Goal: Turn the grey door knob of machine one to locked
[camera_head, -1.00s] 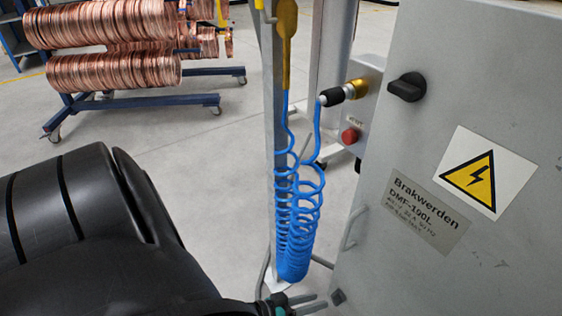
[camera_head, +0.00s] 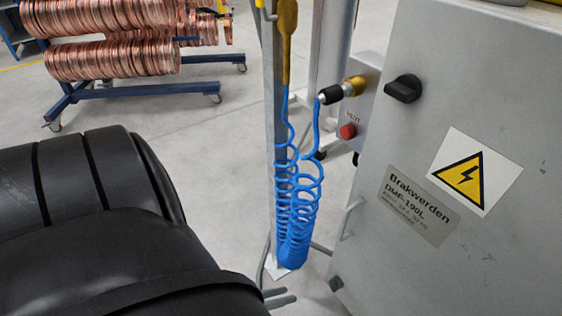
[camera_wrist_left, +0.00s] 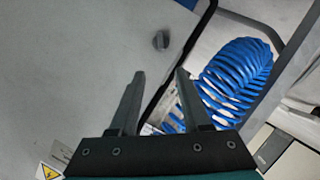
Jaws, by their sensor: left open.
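The grey door knob (camera_head: 336,284) is small and sits low on the grey door of the machine cabinet (camera_head: 440,90), near its left edge. In the left wrist view the knob (camera_wrist_left: 161,40) stands out from the grey door panel, beyond the fingertips and roughly in line with the gap between them. My left gripper (camera_wrist_left: 160,74) is open and empty, its fingers apart from the knob. In the head view only the fingertips (camera_head: 280,298) show, left of the knob; my arm hides the rest. My right gripper is not in view.
A black rotary switch (camera_head: 404,88) sits high on the door, above a warning label (camera_head: 477,172). A coiled blue hose (camera_head: 298,215) hangs by a post left of the cabinet; it also shows in the left wrist view (camera_wrist_left: 232,78). Copper coils (camera_head: 112,60) stand on a rack behind.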

